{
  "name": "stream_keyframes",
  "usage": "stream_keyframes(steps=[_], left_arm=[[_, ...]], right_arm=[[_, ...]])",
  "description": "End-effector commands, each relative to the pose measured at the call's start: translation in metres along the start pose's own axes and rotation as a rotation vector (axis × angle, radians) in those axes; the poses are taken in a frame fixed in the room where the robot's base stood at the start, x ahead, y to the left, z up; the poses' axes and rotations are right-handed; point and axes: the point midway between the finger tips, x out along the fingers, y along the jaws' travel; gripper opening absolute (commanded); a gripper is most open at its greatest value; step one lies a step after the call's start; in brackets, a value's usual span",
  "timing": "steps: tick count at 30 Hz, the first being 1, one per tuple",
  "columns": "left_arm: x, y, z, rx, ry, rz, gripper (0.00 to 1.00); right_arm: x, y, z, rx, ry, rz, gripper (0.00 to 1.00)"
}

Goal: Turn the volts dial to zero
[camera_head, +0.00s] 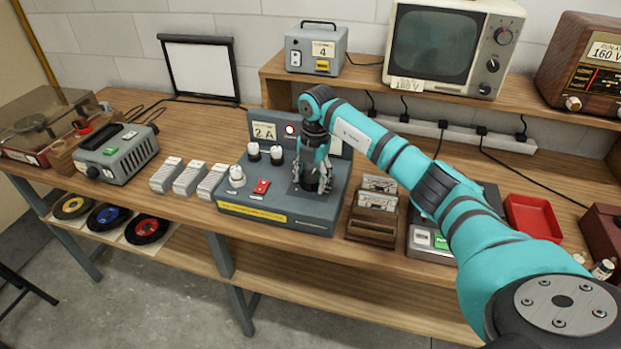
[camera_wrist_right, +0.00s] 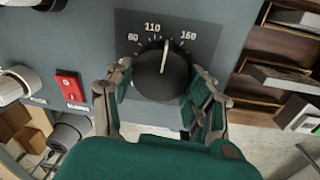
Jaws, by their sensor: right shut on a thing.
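The volts dial (camera_wrist_right: 162,78) is a black round knob on a dark plate marked 80, 110 and 160 in the right wrist view. Its white pointer line points between 110 and 160. The dial sits on the sloped top of a blue-grey control box (camera_head: 325,222) in the head view, where the gripper mostly hides it. My right gripper (camera_head: 313,178) is lowered over the box. Its fingers are on either side of the dial and shut on it, as the right wrist view (camera_wrist_right: 158,92) shows. No zero mark is readable. My left gripper is not in view.
The box also carries a red switch (camera_head: 262,187), white-topped knobs (camera_head: 253,151) and a 2 A label (camera_head: 264,132). A wooden card rack (camera_head: 371,226) stands close at its right. Small white boxes (camera_head: 188,178) stand at its left. A shelf with a screen (camera_head: 433,44) is behind.

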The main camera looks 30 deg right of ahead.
Motion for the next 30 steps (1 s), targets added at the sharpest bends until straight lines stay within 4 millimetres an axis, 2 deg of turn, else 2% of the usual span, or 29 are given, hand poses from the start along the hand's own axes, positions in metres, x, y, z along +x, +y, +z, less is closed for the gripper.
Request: stream_keyframes(steps=[30], left_arm=[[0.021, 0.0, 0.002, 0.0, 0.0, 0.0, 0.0]], right_arm=[[-0.001, -0.003, 0.005, -0.963, 0.065, 0.003, 0.22]])
